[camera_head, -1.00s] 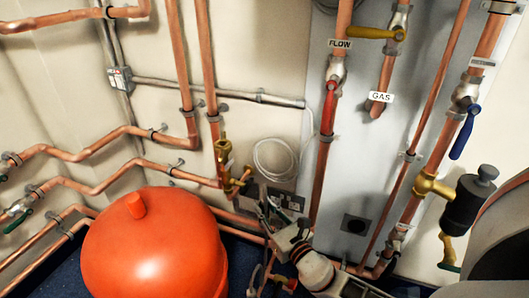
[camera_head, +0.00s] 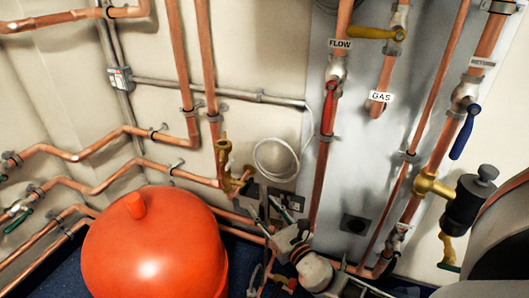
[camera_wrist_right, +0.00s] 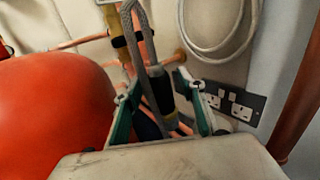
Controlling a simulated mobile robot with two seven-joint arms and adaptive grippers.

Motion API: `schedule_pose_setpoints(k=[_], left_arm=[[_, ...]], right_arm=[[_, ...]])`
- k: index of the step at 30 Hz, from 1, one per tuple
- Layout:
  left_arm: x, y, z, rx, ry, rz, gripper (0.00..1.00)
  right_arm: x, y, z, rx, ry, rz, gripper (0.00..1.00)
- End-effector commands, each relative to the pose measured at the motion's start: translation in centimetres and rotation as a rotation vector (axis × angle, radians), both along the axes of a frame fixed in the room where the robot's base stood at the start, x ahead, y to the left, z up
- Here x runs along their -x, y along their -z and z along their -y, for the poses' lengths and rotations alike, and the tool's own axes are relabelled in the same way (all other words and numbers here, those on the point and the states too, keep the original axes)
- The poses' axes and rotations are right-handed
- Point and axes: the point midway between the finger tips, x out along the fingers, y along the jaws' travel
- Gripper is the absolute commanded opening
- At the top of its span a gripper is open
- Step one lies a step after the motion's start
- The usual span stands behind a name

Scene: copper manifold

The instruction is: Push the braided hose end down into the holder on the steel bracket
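My right gripper (camera_head: 275,207) is low in front of the wall, right of the orange tank. In the right wrist view its two green-padded fingers (camera_wrist_right: 157,78) stand apart. A dark cylindrical hose end with a yellowish band (camera_wrist_right: 161,92) shows between them, with a gap visible on each side. A grey braided hose (camera_wrist_right: 146,32) loops at the top of that view. The steel bracket and its holder cannot be made out clearly, so I cannot tell whether the hose end sits in the holder. My left gripper is not in view.
The orange tank (camera_head: 155,250) stands left of my right gripper. A brass valve (camera_head: 224,155), copper pipes (camera_head: 208,70) and a coiled white cable (camera_head: 275,160) are on the wall behind. Sockets (camera_wrist_right: 228,100) sit to the right in the wrist view.

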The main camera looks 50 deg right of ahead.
Motion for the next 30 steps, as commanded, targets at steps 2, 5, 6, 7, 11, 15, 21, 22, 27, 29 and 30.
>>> schedule_pose_setpoints(k=[2, 5, 6, 7, 11, 15, 21, 22, 27, 29, 30], left_arm=[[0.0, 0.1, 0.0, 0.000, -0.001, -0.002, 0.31], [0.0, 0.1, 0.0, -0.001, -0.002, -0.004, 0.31], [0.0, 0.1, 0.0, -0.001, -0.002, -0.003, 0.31], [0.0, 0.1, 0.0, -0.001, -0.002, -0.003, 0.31], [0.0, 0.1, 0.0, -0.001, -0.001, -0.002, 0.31], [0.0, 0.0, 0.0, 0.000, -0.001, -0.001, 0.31], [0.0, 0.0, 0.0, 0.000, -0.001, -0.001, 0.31], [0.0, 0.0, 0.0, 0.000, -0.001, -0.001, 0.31], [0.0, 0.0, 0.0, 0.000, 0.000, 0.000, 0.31], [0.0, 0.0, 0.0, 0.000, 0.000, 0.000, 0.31], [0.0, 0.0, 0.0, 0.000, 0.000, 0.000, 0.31]], right_arm=[[0.0, 0.1, 0.0, -0.001, 0.000, -0.002, 0.40], [0.3, 0.1, -0.1, -0.001, 0.000, -0.002, 0.40], [0.6, 0.2, -0.2, -0.001, -0.001, -0.003, 0.40], [0.9, 0.2, -0.3, -0.001, -0.001, -0.003, 0.40], [3.0, 0.2, -0.8, 0.000, -0.001, -0.004, 0.40], [5.8, 0.2, -1.5, 0.000, -0.001, -0.005, 0.40], [9.3, 0.1, -2.5, 0.000, -0.001, -0.003, 0.40], [9.8, 0.1, -2.6, 0.000, -0.001, -0.004, 0.40], [11.3, 0.1, -3.0, 0.000, 0.000, -0.001, 0.40], [11.5, 0.0, -3.1, 0.000, 0.000, -0.001, 0.40], [11.6, 0.0, -3.1, 0.000, 0.000, 0.000, 0.40]])
